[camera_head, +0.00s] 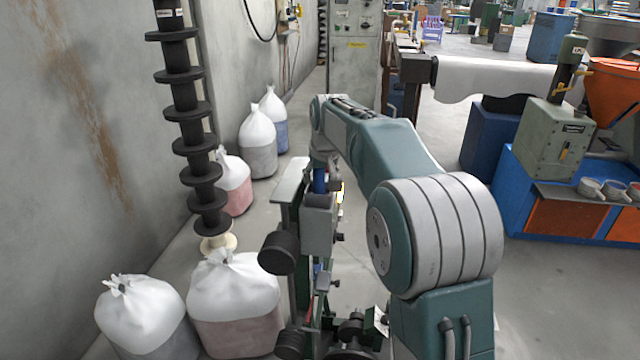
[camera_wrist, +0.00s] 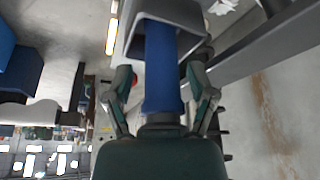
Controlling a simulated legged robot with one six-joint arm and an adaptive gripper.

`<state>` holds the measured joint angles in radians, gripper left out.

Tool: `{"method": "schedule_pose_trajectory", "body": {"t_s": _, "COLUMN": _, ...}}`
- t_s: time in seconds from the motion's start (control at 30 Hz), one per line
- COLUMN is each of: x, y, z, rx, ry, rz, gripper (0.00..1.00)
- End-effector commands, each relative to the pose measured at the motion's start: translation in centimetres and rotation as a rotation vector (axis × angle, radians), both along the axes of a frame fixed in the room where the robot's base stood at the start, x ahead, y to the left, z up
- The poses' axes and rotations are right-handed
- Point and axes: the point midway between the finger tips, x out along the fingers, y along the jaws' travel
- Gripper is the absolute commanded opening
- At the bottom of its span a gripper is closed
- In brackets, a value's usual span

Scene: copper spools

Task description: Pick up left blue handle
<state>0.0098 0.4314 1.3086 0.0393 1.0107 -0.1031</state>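A blue handle (camera_wrist: 164,65) stands out of a grey box-shaped housing (camera_wrist: 187,14) in the wrist view and runs toward my palm. It also shows in the head view (camera_head: 320,181) as a short blue piece above the grey housing (camera_head: 318,222), below the end of my arm. My gripper (camera_wrist: 160,74) is open, with one finger on each side of the blue handle. Gaps show between both fingers and the handle. In the head view my fingers are too small and covered to make out. Another small blue piece (camera_head: 317,268) shows lower on the machine.
A dark round weight (camera_head: 279,252) sticks out left of the housing. Filled sacks (camera_head: 233,290) stand at the lower left, and a column of black spools (camera_head: 188,110) hangs along the wall. A blue and orange workbench (camera_head: 560,205) is at the right. Open floor lies between.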

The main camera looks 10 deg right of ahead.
Motion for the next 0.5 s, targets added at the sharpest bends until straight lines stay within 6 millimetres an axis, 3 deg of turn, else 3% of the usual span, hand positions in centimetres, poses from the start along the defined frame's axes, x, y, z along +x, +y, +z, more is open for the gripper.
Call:
{"method": "schedule_pose_trajectory", "body": {"t_s": 0.03, "x": 0.0, "y": 0.01, "z": 0.01, "rx": 0.0, "ry": 0.0, "rz": 0.0, "gripper": 0.32}}
{"method": "schedule_pose_trajectory", "body": {"t_s": 0.1, "x": -0.01, "y": -0.02, "z": 0.02, "rx": 0.0, "ry": 0.0, "rz": 0.0, "gripper": 0.01}}
{"method": "schedule_pose_trajectory", "body": {"t_s": 0.5, "x": 0.01, "y": -0.11, "z": 0.12, "rx": 0.0, "ry": 0.0, "rz": 0.0, "gripper": 0.0}}
